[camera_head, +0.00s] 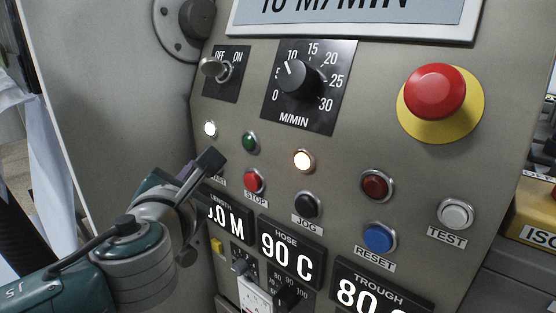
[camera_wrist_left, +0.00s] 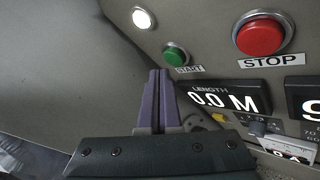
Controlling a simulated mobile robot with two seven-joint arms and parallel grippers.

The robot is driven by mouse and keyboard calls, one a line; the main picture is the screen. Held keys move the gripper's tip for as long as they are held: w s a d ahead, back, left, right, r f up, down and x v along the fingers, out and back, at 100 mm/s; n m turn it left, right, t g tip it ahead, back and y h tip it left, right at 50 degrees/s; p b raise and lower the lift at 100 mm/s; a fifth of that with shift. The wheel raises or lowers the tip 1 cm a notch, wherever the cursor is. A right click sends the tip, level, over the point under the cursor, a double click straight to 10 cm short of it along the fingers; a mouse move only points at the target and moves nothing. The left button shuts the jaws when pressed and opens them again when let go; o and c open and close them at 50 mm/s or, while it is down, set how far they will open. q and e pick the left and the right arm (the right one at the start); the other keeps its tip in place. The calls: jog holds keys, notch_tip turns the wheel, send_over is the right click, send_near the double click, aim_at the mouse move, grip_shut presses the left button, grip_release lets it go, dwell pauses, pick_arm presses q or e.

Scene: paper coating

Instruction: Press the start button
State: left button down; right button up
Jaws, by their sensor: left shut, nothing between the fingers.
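The green start button (camera_wrist_left: 176,57) shows in the left wrist view, above its START label (camera_wrist_left: 190,70). My left gripper (camera_wrist_left: 160,73) is shut and empty, with its tips just below and left of the button in that view. I cannot tell whether they touch it. In the head view, my left gripper (camera_head: 211,158) reaches the panel's left side and hides the start button and part of its label. My right gripper is not in view.
The red stop button (camera_head: 254,181) sits right of my gripper. A lit white lamp (camera_head: 210,129) and a green lamp (camera_head: 250,141) are above. A black jog button (camera_head: 307,204), a speed dial (camera_head: 299,79) and a red emergency stop (camera_head: 435,91) are farther right. Displays lie below.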

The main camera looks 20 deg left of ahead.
pick_arm(q)
jog(key=shift+w, duration=0.15)
dwell(0.5)
jog(key=shift+w+d, duration=0.15)
jog(key=shift+w, duration=0.1)
